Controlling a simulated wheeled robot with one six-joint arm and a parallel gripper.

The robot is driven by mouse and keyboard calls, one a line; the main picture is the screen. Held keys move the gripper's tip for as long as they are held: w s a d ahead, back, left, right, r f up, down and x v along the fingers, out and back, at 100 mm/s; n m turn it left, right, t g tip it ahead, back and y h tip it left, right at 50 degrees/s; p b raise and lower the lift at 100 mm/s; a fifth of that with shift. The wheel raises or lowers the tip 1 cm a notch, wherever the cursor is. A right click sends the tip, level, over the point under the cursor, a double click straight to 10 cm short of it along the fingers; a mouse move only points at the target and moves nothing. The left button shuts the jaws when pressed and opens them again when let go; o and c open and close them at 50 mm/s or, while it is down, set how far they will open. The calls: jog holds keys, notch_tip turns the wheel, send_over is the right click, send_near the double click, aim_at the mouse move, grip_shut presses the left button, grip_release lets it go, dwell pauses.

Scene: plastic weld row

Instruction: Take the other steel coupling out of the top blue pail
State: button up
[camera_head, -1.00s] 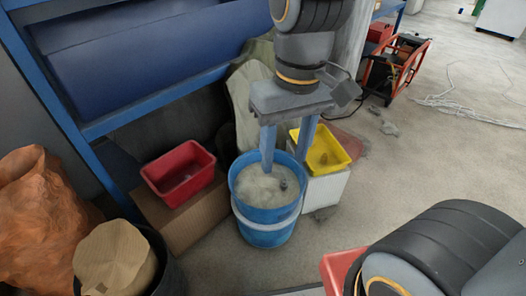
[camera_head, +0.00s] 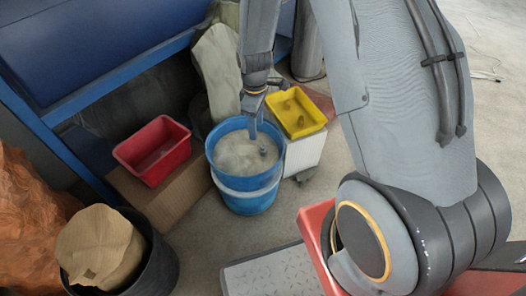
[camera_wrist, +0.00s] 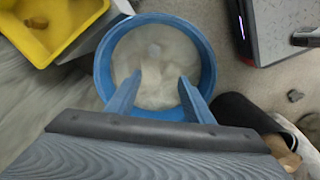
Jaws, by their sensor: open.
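The top blue pail (camera_head: 213,150) is stacked on another blue pail and holds pale, sand-like material. A small grey steel coupling (camera_head: 263,151) sits in this fill, toward the right side of the pail in the head view. In the wrist view, a small pale grey lump (camera_wrist: 154,48) near the far part of the fill looks like it. My gripper (camera_head: 252,133) is above the pail's far side. In the wrist view my gripper (camera_wrist: 159,80) is open, with its fingers apart over the pail and nothing between them.
A yellow bin (camera_head: 311,128) with small brownish pieces stands on a white box right behind the pail. A red bin (camera_head: 133,158) sits on a cardboard box at left. A dark bin (camera_head: 165,268) with a paper sack is at front left.

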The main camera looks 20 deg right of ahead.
jog(key=n, duration=0.1)
send_over(263, 146)
jog(key=f, duration=0.7)
jog(key=shift+w+a, duration=0.15)
jog(key=shift+a, duration=0.25)
jog(key=f, duration=0.2)
jog(key=f+b, duration=0.1)
jog(key=f, duration=0.4)
jog(key=shift+s+d+f+b, duration=0.2)
jog(key=shift+d+b, duration=0.15)
jog(key=shift+b, duration=0.05)
jog(key=shift+r, duration=0.1)
grip_shut()
